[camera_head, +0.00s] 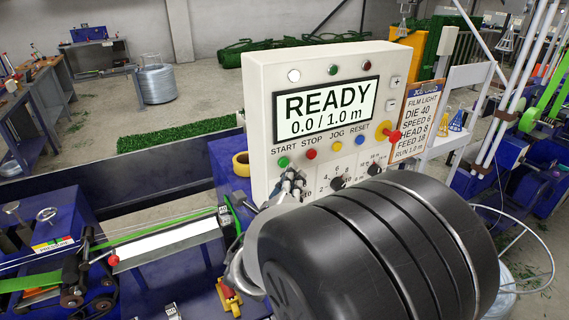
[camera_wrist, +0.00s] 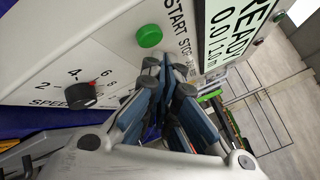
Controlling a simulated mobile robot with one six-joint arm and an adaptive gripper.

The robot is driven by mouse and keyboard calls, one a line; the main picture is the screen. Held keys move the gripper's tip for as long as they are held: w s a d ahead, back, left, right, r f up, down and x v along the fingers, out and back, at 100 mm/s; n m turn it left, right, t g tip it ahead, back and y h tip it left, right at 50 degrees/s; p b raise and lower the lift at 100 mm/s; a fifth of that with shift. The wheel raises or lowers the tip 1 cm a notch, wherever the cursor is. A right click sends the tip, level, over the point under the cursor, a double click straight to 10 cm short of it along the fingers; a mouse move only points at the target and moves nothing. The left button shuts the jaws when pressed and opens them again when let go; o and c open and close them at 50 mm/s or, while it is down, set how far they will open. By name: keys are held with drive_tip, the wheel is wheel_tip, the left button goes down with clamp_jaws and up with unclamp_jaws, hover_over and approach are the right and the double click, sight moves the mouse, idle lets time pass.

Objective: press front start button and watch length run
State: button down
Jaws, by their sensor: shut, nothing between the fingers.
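The white control box (camera_head: 262,120) faces me, with a display (camera_head: 325,110) reading READY and 0.0 / 1.0 m. The green START button (camera_head: 284,162) is at the left of its lower button row. It also shows in the wrist view (camera_wrist: 148,36). My gripper (camera_head: 292,176) is shut and empty. In the head view its fingertips appear just below and right of the START button. In the wrist view the fingertips (camera_wrist: 166,66) point at the panel beside the button, and I cannot tell whether they touch it. My dark wrist hides the box's lower right part.
Red STOP (camera_head: 310,154), yellow JOG (camera_head: 336,147) and blue RESET (camera_head: 360,141) buttons sit to the right of START. Black knobs (camera_head: 338,183) lie below, and a red-topped emergency knob (camera_head: 392,135) sticks out at right. A settings card (camera_head: 422,125) stands beside the box.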

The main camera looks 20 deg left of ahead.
drive_tip(key=shift+w+a, duration=0.3)
drive_tip(key=shift+a, duration=0.05)
drive_tip(key=shift+w+a, duration=0.25)
drive_tip(key=shift+a, duration=0.05)
idle(0.8)
drive_tip(key=shift+s+d, duration=0.55)
drive_tip(key=shift+d, duration=0.1)
idle(0.3)
drive_tip(key=s+d, duration=0.3)
drive_tip(key=shift+s+d, duration=0.15)
drive_tip(key=shift+d, duration=0.25)
idle(0.5)
